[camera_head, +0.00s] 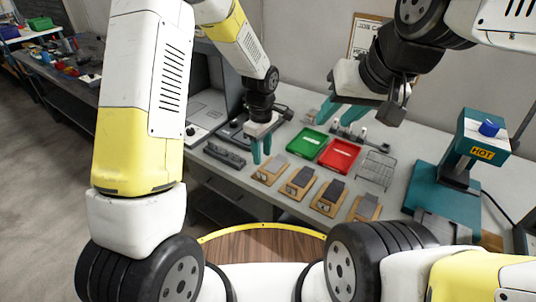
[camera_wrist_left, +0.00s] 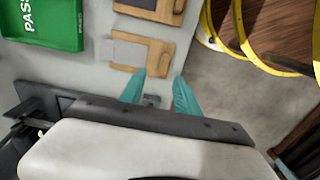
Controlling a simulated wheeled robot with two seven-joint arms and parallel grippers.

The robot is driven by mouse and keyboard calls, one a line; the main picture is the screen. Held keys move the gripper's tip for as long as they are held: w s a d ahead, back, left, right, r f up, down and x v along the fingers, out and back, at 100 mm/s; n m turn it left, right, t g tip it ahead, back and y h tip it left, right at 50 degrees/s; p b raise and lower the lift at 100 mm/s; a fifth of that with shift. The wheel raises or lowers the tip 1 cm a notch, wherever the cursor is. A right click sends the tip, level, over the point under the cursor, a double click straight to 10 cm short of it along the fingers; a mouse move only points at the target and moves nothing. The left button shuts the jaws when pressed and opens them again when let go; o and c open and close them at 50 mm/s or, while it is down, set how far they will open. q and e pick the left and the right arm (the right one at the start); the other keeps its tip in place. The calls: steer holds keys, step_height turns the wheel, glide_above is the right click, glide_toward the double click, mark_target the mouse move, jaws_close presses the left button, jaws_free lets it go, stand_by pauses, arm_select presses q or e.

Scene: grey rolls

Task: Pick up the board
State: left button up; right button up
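Several wooden boards with grey pads lie in a row along the table's front edge: the leftmost board (camera_head: 270,170), a second board (camera_head: 299,184), a third board (camera_head: 328,198) and a rightmost board (camera_head: 365,208). My left gripper (camera_head: 262,152) is open and empty, above the table near the leftmost board. In the left wrist view its fingers (camera_wrist_left: 159,94) are apart, beside the nearest board (camera_wrist_left: 140,52), with nothing between them. My right gripper (camera_head: 341,112) is open and empty, in the air over the back of the table, away from the boards.
A green tray (camera_head: 307,142) and a red tray (camera_head: 339,156) lie behind the boards, with a wire rack (camera_head: 377,170) to their right. A teal machine marked HOT (camera_head: 465,160) stands at the right. Dark parts (camera_head: 224,154) lie left of the boards.

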mark_target(262, 170)
arm_select(q)
steer(key=f, duration=0.7)
steer(key=shift+s+a+f, duration=0.1)
steer(key=shift+s+f, duration=0.2)
steer(key=shift+f, duration=0.05)
jaws_close()
